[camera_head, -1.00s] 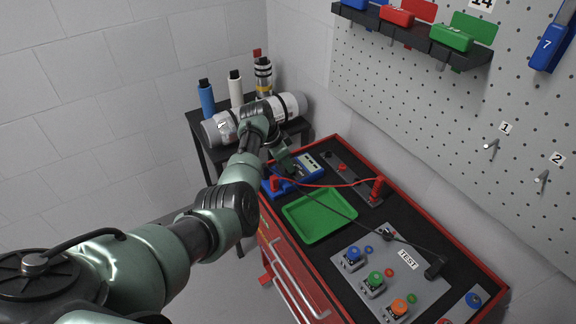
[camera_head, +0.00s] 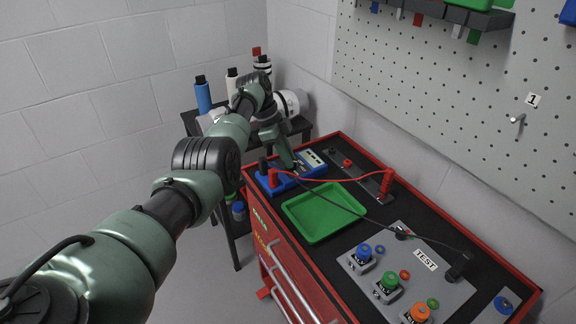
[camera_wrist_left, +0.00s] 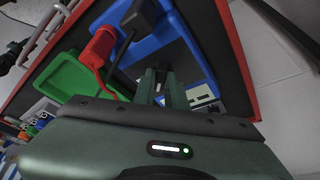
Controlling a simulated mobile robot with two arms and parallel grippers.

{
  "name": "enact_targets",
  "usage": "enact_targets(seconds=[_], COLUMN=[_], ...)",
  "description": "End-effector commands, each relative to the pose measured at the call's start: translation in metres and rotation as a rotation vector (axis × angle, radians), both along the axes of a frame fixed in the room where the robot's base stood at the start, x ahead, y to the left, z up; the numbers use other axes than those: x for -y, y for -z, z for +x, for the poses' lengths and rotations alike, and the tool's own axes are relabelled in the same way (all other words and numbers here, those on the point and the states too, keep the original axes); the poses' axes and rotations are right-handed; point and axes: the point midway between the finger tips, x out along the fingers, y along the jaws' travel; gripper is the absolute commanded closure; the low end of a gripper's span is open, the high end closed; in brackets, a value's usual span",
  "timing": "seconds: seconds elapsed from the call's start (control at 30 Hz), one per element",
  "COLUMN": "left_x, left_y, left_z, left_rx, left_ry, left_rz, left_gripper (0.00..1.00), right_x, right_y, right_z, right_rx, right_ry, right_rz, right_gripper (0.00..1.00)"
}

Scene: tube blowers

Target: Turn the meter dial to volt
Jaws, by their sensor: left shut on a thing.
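The meter (camera_head: 283,183) is a blue box with a pale display end, lying at the far left end of the red bench top. It also shows in the left wrist view (camera_wrist_left: 172,28) as a blue frame around a dark face. My left gripper (camera_head: 289,166) reaches down onto the meter's face. In the left wrist view its two fingers (camera_wrist_left: 161,84) are close together over the face, shut on the dial. The dial itself is mostly hidden by the fingers, so I cannot read its setting. My right gripper is out of view.
A red plug (camera_head: 273,178) and a black plug stand in the meter, with leads trailing over the bench. A green tray (camera_head: 325,212) lies beside it. A grey TEST panel (camera_head: 428,283) with coloured buttons is nearer. A black side table with bottles stands behind my arm.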

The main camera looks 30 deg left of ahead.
Motion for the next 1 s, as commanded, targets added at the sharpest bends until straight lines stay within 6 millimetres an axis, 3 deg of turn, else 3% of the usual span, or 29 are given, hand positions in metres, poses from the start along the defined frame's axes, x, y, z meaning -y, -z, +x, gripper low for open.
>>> enact_targets(seconds=[0.47, 0.5, 0.57, 0.6, 1.0], left_x=[0.0, 0.0, 0.0, 0.0, -0.004], left_y=[0.001, 0.001, 0.001, 0.001, -0.009], left_z=[-0.001, -0.001, -0.001, -0.001, 0.0], left_rx=[-0.004, -0.004, -0.004, -0.004, 0.001], left_ry=[0.02, 0.02, 0.02, 0.02, 0.018], left_rz=[0.001, 0.001, 0.001, 0.001, 0.001], left_gripper=[1.0, 0.85, 0.68, 0.65, 0.65], right_x=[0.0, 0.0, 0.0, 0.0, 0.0], right_y=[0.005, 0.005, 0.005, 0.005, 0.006], right_z=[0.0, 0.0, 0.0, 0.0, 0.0], right_rx=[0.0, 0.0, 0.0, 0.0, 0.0], right_ry=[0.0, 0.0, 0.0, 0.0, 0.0], right_rz=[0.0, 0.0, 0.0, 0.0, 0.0], right_gripper=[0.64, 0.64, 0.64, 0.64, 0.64])
